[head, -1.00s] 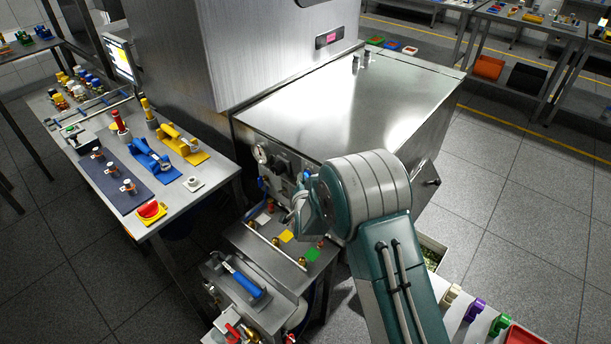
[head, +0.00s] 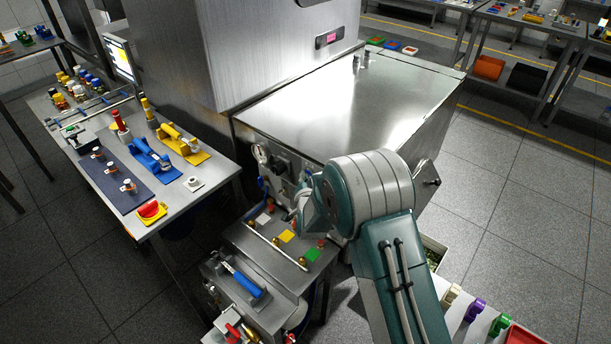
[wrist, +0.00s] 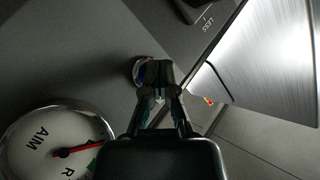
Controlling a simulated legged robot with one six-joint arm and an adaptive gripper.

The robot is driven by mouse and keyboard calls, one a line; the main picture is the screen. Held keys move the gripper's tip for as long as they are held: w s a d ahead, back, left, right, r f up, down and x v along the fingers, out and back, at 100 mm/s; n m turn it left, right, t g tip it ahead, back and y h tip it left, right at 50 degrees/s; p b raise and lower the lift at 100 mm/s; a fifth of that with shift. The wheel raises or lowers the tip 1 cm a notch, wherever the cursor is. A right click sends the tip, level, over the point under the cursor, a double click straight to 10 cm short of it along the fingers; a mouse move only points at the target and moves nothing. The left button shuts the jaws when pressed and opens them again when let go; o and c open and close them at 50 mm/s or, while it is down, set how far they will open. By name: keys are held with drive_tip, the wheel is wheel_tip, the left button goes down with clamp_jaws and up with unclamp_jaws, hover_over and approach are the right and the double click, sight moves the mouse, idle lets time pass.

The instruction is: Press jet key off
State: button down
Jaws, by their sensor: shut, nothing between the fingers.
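My gripper (wrist: 158,78) is shut and empty in the wrist view. Its fingertips are at a small round chrome-rimmed piece (wrist: 140,70) on the dark grey panel, which may be the jet key; they partly cover it. I cannot tell whether they touch it. In the head view, the front of the steel cabinet carries the panel, and my arm hides the fingertips and the key.
A round gauge (wrist: 55,145) marked "AIM", with a red needle, sits left of my gripper; it also shows in the head view (head: 260,153). A black knob (wrist: 198,10) marked "LESS" is at upper right. A steel bench with colored squares (head: 287,236) stands below the panel.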

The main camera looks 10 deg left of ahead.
drive_tip(key=shift+r, duration=0.1)
drive_tip(key=shift+s+a, duration=0.15)
drive_tip(key=shift+s, duration=0.2)
drive_tip(key=s+a, duration=0.3)
drive_tip(key=s, duration=0.2)
idle(0.5)
drive_tip(key=shift+s, duration=0.1)
